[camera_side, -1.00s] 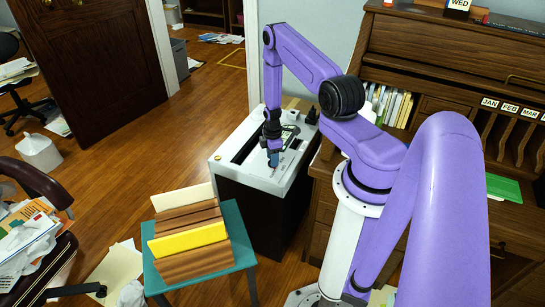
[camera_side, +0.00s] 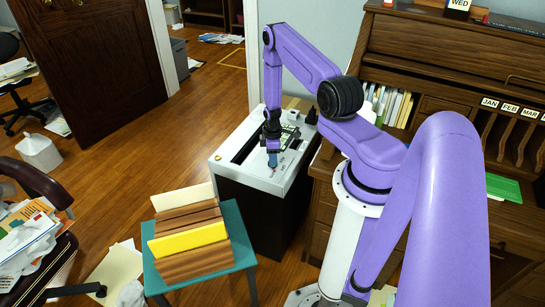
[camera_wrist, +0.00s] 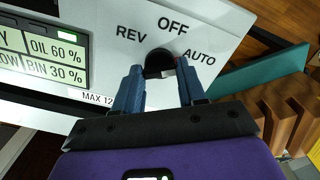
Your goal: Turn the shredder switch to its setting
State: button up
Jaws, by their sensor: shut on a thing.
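The shredder switch (camera_wrist: 159,60) is a dark round knob on the white top panel of the shredder (camera_side: 226,169). The labels REV, OFF and AUTO are printed around it in the wrist view. My gripper (camera_wrist: 161,74) has its two blue fingers on either side of the knob and is shut on it. In the side view my gripper (camera_side: 272,163) points down onto the shredder top. The knob is hidden there by the fingers. The knob's pointer is not clear, so I cannot tell its exact setting.
The shredder's display (camera_wrist: 40,52) reads OIL 60 % and BIN 30 %. A teal stool (camera_side: 232,226) with brown folders and a yellow one (camera_side: 188,240) stands in front of the shredder. A wooden desk (camera_side: 440,62) stands to the right.

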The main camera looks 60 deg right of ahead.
jog(key=o, duration=1.1)
jog(key=shift+c, duration=0.2)
notch_tip(320, 180, up, 18)
jog(key=shift+f, duration=0.25)
jog(key=w+a+r+n, duration=0.1)
jog(key=a+r+n, duration=0.1)
jog(key=a+r, duration=0.65)
jog(key=w+a+r+n, duration=0.1)
jog(key=a+r, duration=0.3)
jog(key=a, duration=0.9)
jog(key=s+a+r+n, duration=0.2)
jog(key=s+a+r, duration=0.3)
jog(key=s+a, duration=0.4)
jog(key=s+a+r+n, duration=0.1)
jog(key=s+a+r, duration=0.1)
jog(key=s, duration=1.1)
jog(key=shift+r+n, duration=0.4)
jog(key=shift+r, duration=0.3)
